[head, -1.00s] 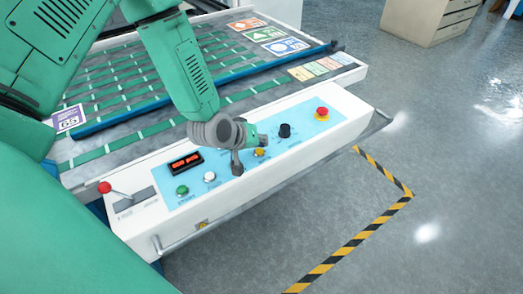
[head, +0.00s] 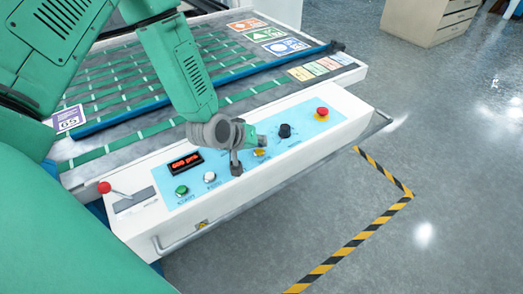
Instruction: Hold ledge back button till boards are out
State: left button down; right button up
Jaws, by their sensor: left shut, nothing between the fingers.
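A blue control panel (head: 220,178) lies on the white front beam of the machine. It has a green button (head: 181,190), a white button (head: 209,177), a yellow button (head: 259,153), a black knob (head: 284,130) and a red mushroom button (head: 322,114). The labels are too small to read, so I cannot tell which is the ledge back button. My left gripper (head: 244,158) is shut and empty, low over the panel between the white and yellow buttons. It hides the panel beneath, and I cannot tell whether it touches a button. My right gripper is out of view.
A red-lit display (head: 185,162) sits behind the buttons. Green belts (head: 130,85) cross the table behind, bare where visible. A rail (head: 180,239) runs along the front. Open floor lies right.

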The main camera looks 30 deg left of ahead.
pick_arm(q)
jog(key=shift+a+f, duration=0.3)
jog(key=shift+f, duration=0.05)
jog(key=shift+a, duration=0.25)
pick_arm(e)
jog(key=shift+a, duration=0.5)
pick_arm(q)
jog(key=shift+d+f, duration=0.1)
jog(key=shift+d, duration=0.15)
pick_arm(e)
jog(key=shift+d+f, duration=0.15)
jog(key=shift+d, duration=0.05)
